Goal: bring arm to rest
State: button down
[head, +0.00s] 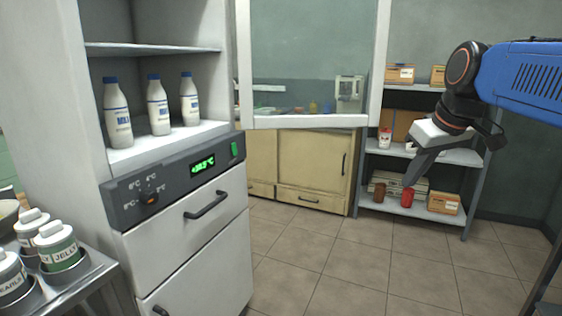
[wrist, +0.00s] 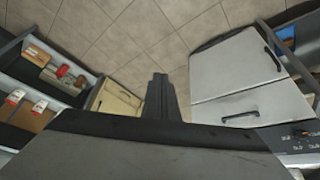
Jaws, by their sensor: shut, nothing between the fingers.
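My blue arm reaches in from the right edge of the head view. My gripper (head: 410,184) hangs at its end, pointing down and to the left, in front of the shelf rack. Its dark fingers are closed together and hold nothing. In the wrist view the shut fingers (wrist: 158,80) point out over the tiled floor, apart from anything around them.
A fridge cabinet (head: 185,211) with several milk bottles stands at left, its glass door (head: 310,60) open. A metal cart (head: 80,285) with jars is at lower left. A shelf rack (head: 455,157) stands behind my gripper. The tiled floor (head: 340,265) is clear.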

jog(key=s+f+m+h, duration=0.1)
jog(key=s+f+m, duration=0.3)
jog(key=s+f, duration=1.5)
notch_tip(320, 180, down, 4)
jog(key=shift+s+a+f, duration=0.2)
jog(key=shift+s+a, duration=0.05)
jog(key=shift+a, duration=0.05)
